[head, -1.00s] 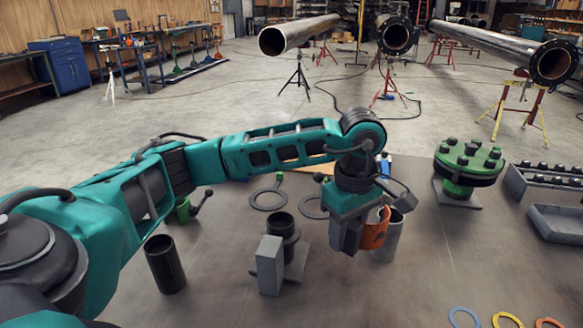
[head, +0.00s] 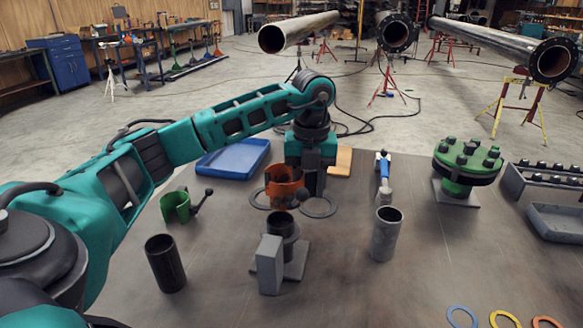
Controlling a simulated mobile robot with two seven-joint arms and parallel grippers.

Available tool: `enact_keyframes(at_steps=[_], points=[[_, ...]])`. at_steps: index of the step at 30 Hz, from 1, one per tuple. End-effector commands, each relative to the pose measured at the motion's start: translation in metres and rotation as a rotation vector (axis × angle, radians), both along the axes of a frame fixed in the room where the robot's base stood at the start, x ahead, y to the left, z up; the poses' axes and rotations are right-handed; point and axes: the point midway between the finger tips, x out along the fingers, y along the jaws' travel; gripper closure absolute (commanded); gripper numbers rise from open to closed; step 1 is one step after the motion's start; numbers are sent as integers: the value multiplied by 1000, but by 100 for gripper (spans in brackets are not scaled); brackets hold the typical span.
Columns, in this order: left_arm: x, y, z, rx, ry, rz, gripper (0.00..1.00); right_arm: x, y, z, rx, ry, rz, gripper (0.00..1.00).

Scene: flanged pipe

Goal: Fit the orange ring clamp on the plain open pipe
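The orange ring clamp (head: 284,183) is held in my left gripper (head: 300,178), above and behind a short dark pipe (head: 282,228) on a flat base. The gripper's fingers are partly hidden behind the clamp. A gap in height between the clamp and that pipe cannot be judged exactly. A plain grey open pipe (head: 386,236) stands upright to the right, with nothing around it. A plain black open pipe (head: 165,268) stands upright at the left, also bare. My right gripper is not in view.
A grey block (head: 269,266) stands against the short pipe's base. A green clamp (head: 177,206), blue tray (head: 232,158), flat gasket rings (head: 319,207), blue-and-white tool (head: 383,170) and green bolted flange (head: 468,160) surround it. The front middle table is clear.

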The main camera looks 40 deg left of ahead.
Motion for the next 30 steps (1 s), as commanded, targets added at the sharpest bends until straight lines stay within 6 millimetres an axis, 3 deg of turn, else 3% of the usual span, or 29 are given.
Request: enact_keyframes(at_steps=[6, 13, 22, 30], points=[[1, 25, 10, -4, -5, 527, 100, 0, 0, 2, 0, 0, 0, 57], [1, 42, 16, -7, -5, 913, 100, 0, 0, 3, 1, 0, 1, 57], [1, 48, 14, -8, -3, 1043, 100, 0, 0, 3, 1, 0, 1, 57], [0, 48, -5, -5, -2, 1040, 100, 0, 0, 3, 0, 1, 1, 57]])
